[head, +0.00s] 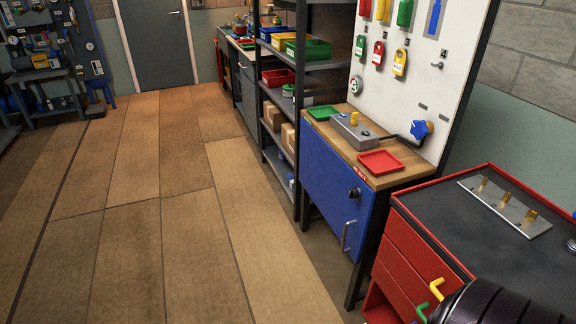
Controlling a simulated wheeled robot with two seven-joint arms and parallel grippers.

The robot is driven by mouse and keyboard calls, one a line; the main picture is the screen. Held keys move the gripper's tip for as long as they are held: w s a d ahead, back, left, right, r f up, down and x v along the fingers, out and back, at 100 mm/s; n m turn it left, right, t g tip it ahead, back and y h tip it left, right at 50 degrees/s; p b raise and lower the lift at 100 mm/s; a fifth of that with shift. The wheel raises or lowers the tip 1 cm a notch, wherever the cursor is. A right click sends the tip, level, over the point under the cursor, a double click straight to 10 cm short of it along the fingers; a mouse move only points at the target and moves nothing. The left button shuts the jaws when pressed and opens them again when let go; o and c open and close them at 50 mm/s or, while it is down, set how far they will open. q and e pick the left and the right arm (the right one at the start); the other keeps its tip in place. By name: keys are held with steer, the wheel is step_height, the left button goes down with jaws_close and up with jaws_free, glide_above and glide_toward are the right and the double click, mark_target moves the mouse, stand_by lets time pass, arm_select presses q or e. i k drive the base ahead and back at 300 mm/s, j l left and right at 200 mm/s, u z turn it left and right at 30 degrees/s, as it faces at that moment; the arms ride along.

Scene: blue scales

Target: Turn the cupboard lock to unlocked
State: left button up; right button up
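The cupboard (325,193) has a blue door and a wooden top, and stands right of centre in the head view. Its lock (355,192) is a small dark round knob on the upper right of the door. The knob is too small to tell which way it is turned. A grey bar handle (347,236) sits below the lock, and the door looks closed. Neither of my grippers is in view.
A red cabinet (410,243) with a dark top stands in front and to the right of the cupboard. A red tray (380,161) and a grey box (357,130) sit on the cupboard top. The wooden floor (235,220) left of the cupboard is clear.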

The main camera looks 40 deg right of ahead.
mark_target(355, 193)
steer(key=i+z, duration=0.2)
steer(key=i, duration=0.25)
steer(key=i+j+z, duration=0.25)
steer(key=i, duration=0.15)
steer(key=i+j+z, duration=0.2)
steer(key=i, duration=0.2)
